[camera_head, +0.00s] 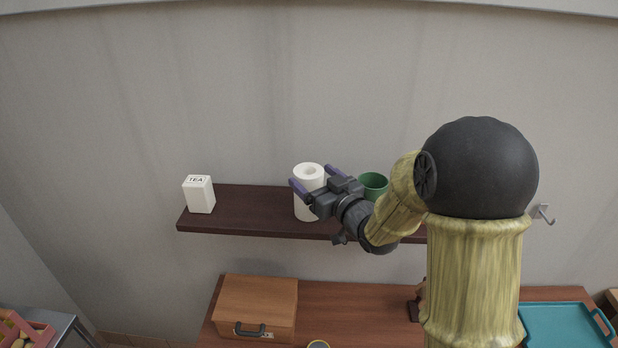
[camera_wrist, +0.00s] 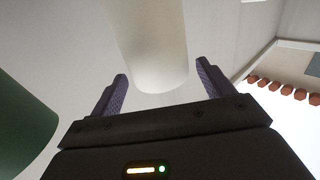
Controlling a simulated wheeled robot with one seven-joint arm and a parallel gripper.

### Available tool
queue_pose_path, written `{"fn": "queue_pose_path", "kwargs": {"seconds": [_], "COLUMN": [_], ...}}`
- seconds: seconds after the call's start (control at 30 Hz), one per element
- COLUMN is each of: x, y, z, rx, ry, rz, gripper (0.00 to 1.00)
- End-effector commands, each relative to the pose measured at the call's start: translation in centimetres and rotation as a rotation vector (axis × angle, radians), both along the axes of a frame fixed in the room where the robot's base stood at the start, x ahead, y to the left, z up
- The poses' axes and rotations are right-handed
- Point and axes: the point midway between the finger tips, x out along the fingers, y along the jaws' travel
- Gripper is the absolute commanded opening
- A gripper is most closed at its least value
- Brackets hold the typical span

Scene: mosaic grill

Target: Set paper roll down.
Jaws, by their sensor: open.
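The white paper roll (camera_head: 309,174) stands upright on the dark wooden shelf (camera_head: 245,211). Its lower part is partly hidden by my gripper in the head view. My gripper (camera_head: 313,179) is open, with one purple finger on each side of the roll. In the wrist view the roll (camera_wrist: 150,45) shows between the two fingertips (camera_wrist: 160,82), with visible gaps between it and the fingers.
A white TEA box (camera_head: 199,195) stands at the shelf's left end. A green cup (camera_head: 373,185) stands right of the roll, close to my wrist. Below are a wooden case (camera_head: 256,306) and a teal tray (camera_head: 565,325). The shelf between TEA box and roll is clear.

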Motion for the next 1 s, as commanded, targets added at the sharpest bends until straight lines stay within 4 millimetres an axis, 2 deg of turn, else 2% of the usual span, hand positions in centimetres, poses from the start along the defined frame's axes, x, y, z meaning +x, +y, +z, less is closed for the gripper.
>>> {"fn": "queue_pose_path", "kwargs": {"seconds": [0.3,0.5,1.0], "x": [-4.9,-7.1,-7.6], "y": [-3.5,-5.1,-5.4], "z": [-0.3,-0.2,0.0], "rx": [0.0,0.0,0.0], "ry": [-0.004,-0.001,0.0], "rz": [-0.002,-0.002,0.0], "gripper": [0.8,0.8,0.8]}}
